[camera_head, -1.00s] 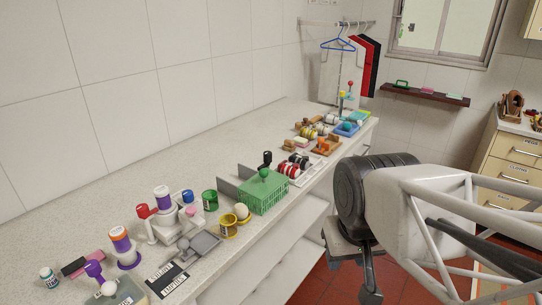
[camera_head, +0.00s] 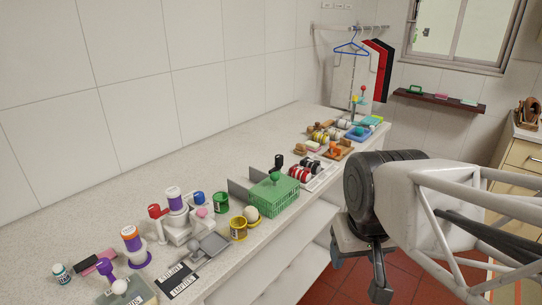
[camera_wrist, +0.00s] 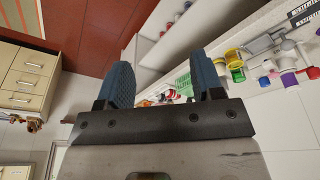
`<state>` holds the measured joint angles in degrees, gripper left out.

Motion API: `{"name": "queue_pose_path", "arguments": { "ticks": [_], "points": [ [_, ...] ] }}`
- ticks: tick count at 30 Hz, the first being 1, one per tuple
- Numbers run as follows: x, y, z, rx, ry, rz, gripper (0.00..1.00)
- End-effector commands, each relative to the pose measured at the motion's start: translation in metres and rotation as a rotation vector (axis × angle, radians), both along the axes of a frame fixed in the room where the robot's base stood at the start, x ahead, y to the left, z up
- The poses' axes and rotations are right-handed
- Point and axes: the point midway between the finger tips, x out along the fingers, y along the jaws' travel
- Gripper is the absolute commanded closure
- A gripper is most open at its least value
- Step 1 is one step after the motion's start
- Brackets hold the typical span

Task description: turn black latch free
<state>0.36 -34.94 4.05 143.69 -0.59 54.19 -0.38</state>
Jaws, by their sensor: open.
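A small black upright piece (camera_head: 278,161), which may be the black latch, stands behind a green basket (camera_head: 272,197) beside a grey upright plate (camera_head: 240,188). Its shape is too small to tell clearly, and its lower part is hidden. My gripper (camera_head: 358,274) is in front of the counter's front edge, pointing down, well to the right of the black piece and apart from it. In the wrist view my gripper (camera_wrist: 160,80) has its two blue fingers spread, with nothing held between them. I cannot make out the black piece in the wrist view.
The long counter (camera_head: 150,205) carries a crowded row along its front: colored bottles, a yellow cup (camera_head: 238,228), a green can (camera_head: 221,202), red-and-white rolls (camera_head: 298,173). Its back strip by the wall is clear. A drawer cabinet (camera_head: 523,165) stands at the right.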

Motion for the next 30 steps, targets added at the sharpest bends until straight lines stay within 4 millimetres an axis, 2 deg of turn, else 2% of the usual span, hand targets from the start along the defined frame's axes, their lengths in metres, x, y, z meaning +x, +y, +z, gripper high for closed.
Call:
{"name": "queue_pose_path", "arguments": {
  "ticks": [8, 18, 30],
  "points": [
    [0.05, 0.002, 0.02, -0.017, 0.024, 0.085, 0.39],
    [0.131, 0.007, 0.043, -0.041, 0.055, 0.223, 0.39],
    [0.23, 0.015, 0.053, -0.063, 0.091, 0.385, 0.39]
  ]
}}
